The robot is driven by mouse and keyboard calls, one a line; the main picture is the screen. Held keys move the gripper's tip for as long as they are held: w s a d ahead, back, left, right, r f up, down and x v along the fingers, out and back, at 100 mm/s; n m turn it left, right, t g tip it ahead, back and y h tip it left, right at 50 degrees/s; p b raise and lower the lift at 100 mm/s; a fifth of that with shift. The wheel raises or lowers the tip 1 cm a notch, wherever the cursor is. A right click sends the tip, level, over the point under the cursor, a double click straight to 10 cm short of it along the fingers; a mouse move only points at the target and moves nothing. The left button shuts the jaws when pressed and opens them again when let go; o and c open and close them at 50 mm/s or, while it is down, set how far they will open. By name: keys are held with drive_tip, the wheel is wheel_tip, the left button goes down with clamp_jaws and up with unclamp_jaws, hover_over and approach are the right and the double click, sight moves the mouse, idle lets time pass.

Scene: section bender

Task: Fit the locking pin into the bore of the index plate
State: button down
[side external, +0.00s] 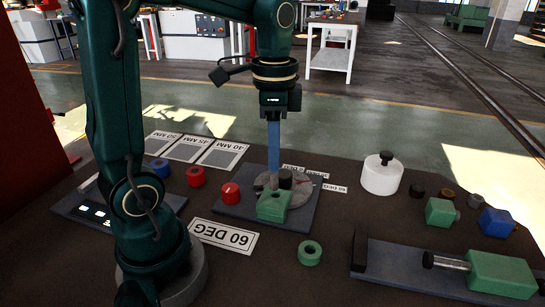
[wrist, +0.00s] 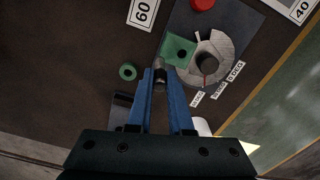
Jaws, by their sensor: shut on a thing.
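The index plate is a round grey disc (side external: 298,197) on a blue-grey base plate (side external: 240,207); the disc also shows in the wrist view (wrist: 226,47). A dark round hub stands on it. A green block (side external: 272,207) with a dark hole in its top sits at the disc's edge, also in the wrist view (wrist: 174,44). My gripper (wrist: 160,72) has long blue fingers, shut on a small dark grey locking pin (wrist: 159,76). In the side view my gripper (side external: 273,180) points straight down just behind the green block. The pin cannot be made out there, nor any bore in the disc.
A white lidded container (side external: 382,175) stands to the right. A bench fixture with a green block (side external: 500,273) is at front right. Label cards, including 60 DEG (side external: 222,237), lie flat.

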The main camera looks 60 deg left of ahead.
sight(276, 178)
drive_tip(key=s+a+r, duration=0.2)
drive_tip(key=s+a, duration=0.3)
drive_tip(key=a, duration=0.7)
drive_tip(key=shift+w+d+f, duration=1.25)
drive_tip(key=shift+d+f, duration=0.1)
drive_tip(key=shift+f, duration=0.45)
drive_tip(key=shift+w+d+f, duration=1.25)
drive_tip(key=shift+d+f, duration=0.1)
drive_tip(key=shift+f, duration=0.5)
drive_tip(key=shift+w+d+f, duration=1.25)
drive_tip(key=shift+d+f, duration=0.1)
drive_tip(key=shift+f, duration=0.45)
drive_tip(key=shift+f, duration=0.15)
drive_tip(key=c, duration=0.8)
unclamp_jaws()
drive_tip(key=shift+c, duration=0.2)
